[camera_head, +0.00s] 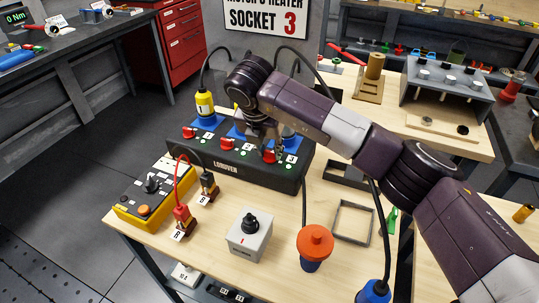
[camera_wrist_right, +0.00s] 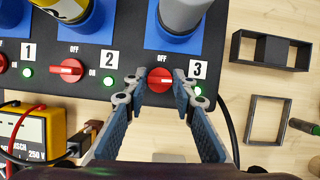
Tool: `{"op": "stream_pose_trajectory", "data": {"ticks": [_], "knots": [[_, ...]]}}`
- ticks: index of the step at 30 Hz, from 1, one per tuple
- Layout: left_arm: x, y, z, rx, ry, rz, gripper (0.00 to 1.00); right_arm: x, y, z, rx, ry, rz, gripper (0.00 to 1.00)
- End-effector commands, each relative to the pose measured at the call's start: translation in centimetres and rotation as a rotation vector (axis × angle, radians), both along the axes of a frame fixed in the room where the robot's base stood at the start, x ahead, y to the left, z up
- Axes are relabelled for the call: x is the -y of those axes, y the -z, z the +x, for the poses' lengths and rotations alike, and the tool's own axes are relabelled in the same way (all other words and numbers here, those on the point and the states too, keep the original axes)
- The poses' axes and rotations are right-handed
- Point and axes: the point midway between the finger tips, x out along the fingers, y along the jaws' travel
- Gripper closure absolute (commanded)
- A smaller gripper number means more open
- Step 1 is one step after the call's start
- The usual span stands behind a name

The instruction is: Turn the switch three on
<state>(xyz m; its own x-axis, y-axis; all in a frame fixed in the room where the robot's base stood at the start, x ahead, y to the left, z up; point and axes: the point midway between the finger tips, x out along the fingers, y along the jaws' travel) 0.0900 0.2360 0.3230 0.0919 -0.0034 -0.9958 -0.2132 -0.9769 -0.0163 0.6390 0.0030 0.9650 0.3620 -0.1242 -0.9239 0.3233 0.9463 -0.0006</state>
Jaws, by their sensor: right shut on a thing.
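Switch three is a red rotary knob (camera_wrist_right: 160,79) on the black socket panel (camera_head: 235,166), beside the label 3, with OFF printed above it. My right gripper (camera_wrist_right: 160,88) is shut on this knob, one finger on each side. The knob's pale bar looks roughly level in the right wrist view. A small green light (camera_wrist_right: 198,90) shows under the label 3, partly beside the right finger. In the head view the red knob (camera_head: 269,156) shows just below my right gripper (camera_head: 263,143). My left gripper is not in view.
A grey plug (camera_wrist_right: 183,14) stands in the blue socket above switch three; a yellow plug (camera_head: 205,104) stands at the left socket. A yellow tester (camera_head: 146,193), a grey switch box (camera_head: 249,236) and an orange-capped plug (camera_head: 314,244) stand in front. Cables run near my right arm.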

Motion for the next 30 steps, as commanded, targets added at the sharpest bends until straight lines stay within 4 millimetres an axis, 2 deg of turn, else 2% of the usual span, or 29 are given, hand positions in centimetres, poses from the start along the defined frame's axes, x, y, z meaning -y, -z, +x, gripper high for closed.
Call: {"op": "stream_pose_trajectory", "data": {"ticks": [6,20,21,25,30], "knots": [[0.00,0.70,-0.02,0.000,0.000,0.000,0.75,-0.06,-0.07,0.09,0.004,0.053,0.001,1.00],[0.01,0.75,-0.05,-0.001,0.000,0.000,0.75,-0.06,-0.18,0.10,0.004,0.065,0.002,1.00],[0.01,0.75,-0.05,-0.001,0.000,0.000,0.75,-0.06,-0.18,0.10,0.004,0.065,0.002,0.73],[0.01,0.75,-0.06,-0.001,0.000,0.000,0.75,-0.06,-0.15,0.08,0.002,0.064,0.001,0.59],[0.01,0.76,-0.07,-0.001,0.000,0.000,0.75,-0.05,-0.08,0.05,0.001,0.063,0.001,0.58]]}}
